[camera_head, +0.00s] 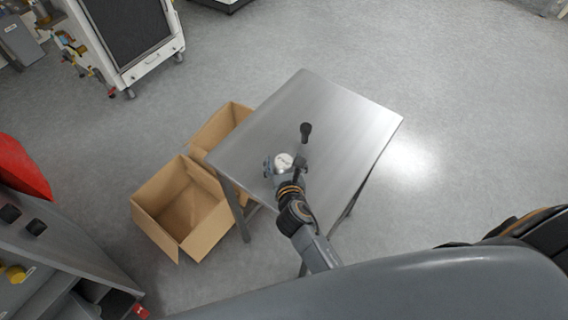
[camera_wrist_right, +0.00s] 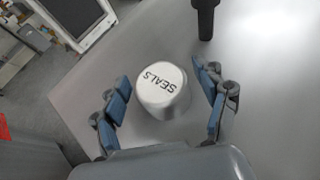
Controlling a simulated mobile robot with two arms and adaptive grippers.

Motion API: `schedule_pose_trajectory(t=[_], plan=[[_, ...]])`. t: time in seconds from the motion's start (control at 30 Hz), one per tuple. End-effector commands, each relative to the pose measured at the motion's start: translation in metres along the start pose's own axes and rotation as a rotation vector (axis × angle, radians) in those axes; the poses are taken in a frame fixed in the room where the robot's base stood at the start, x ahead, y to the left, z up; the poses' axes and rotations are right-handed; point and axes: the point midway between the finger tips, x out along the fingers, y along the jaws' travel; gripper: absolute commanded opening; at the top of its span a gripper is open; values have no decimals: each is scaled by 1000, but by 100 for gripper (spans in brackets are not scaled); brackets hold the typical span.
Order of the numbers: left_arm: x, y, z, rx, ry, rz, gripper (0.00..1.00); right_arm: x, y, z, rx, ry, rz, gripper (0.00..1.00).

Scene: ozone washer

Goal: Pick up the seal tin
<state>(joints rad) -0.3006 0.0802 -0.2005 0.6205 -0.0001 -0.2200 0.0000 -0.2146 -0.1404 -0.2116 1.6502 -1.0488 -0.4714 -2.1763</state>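The seal tin (camera_wrist_right: 162,88) is a short white-topped metal cylinder with "SEALS" printed on its lid. It stands upright on the metal table (camera_head: 330,105). In the head view the tin (camera_head: 283,161) shows at the tip of my right arm, near the table's left side. My right gripper (camera_wrist_right: 166,98) is open in the wrist view, with one blue-padded finger on each side of the tin. A gap shows between each finger and the tin. In the head view the right gripper (camera_head: 284,168) is small and partly overlaps the tin. My left gripper is not in view.
A black-handled object (camera_head: 305,134) lies on the table just beyond the tin; it also shows in the wrist view (camera_wrist_right: 205,18). Open cardboard boxes (camera_head: 160,221) stand on the floor left of the table. A white wheeled cabinet (camera_head: 161,58) stands at the back left. The far tabletop is bare.

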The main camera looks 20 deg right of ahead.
Motion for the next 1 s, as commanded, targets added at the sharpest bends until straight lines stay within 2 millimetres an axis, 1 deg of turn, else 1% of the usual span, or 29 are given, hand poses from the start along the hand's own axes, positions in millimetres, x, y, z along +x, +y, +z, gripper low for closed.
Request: schedule_pose_trajectory(t=[0.03, 0.07, 0.1, 0.17, 0.2, 0.23, 0.47, 0.57, 0.67, 0.77, 0.8, 0.87, 1.0], plan=[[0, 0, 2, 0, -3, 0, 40, 0, 0, 0, 0, 0, 0, 55], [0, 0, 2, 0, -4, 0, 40, 0, 0, 0, 0, 0, 0, 49], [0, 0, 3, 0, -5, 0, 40, 0, 0, 0, 0, 0, 0, 41], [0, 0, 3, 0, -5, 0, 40, 0, 0, 0, 0, 0, 0, 29], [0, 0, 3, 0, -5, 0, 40, 0, 0, 0, 0, 0, 0, 21], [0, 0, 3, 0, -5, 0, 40, 0, 0, 0, 0, 0, 0, 19], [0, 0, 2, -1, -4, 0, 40, 0, 0, 0, 0, 0, 0, 19], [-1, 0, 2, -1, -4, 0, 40, -2, -1, 4, -1, -1, -1, 19], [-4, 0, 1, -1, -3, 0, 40, -5, -1, 12, -1, -3, 0, 19], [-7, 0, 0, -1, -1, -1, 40, -11, -1, 28, -3, -6, 1, 19], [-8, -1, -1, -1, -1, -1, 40, -16, 0, 35, -1, -5, 3, 19], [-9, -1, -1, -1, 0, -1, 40, -33, 5, 40, 0, -2, 3, 19], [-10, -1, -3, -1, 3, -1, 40, -71, 13, 61, 2, -2, 3, 19]])
